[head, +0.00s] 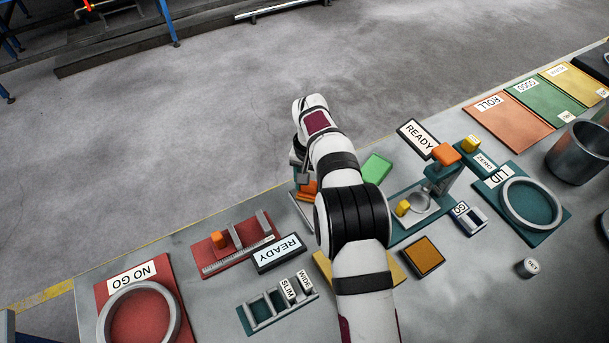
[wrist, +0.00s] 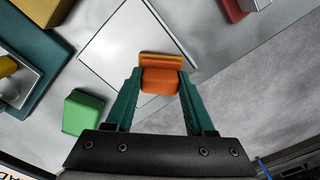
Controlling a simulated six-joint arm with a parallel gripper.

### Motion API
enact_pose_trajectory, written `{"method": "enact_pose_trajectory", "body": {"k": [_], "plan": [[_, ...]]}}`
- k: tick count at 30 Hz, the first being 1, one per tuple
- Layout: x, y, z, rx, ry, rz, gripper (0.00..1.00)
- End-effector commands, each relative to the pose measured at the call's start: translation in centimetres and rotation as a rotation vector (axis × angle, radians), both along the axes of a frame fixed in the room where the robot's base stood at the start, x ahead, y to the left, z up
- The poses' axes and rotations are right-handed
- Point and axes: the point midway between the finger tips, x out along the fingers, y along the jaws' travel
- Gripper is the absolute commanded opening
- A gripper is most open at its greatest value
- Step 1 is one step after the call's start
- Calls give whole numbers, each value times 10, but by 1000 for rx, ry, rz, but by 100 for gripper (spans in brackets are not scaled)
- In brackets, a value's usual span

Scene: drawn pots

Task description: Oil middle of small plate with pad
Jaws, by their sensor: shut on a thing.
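My gripper (wrist: 160,82) is shut on the orange pad (wrist: 160,79), with one teal finger on each side of its block-shaped grip. A flatter orange part of the pad shows beyond the grip. In the head view the pad (head: 308,188) shows at the left of my arm. A pale, square, flat plate (wrist: 122,42) lies beyond the fingers in the wrist view, and the pad overlaps its near right corner. I cannot tell whether the pad touches it. I also cannot tell whether this is the small plate. In the head view my arm hides most of this area.
A green block (wrist: 82,112) lies left of the fingers, and a teal stand (wrist: 35,55) is farther left.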

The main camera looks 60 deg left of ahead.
Motion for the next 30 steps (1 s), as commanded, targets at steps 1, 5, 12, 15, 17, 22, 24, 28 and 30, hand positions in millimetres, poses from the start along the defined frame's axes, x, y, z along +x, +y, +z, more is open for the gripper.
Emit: {"method": "enact_pose_trajectory", "body": {"k": [1,5,12,15,17,22,24,28,30], "plan": [[0,-4,1,0,1,-1,10],[0,-9,1,1,1,0,10],[0,-35,0,-1,1,0,10],[0,-43,-1,0,1,-1,10],[0,-45,-1,1,1,0,10],[0,-58,-1,-1,1,-1,10],[-1,-67,-2,-1,1,-1,10],[0,-80,-3,-1,1,-1,10],[0,-83,-3,-1,1,-1,10]]}}
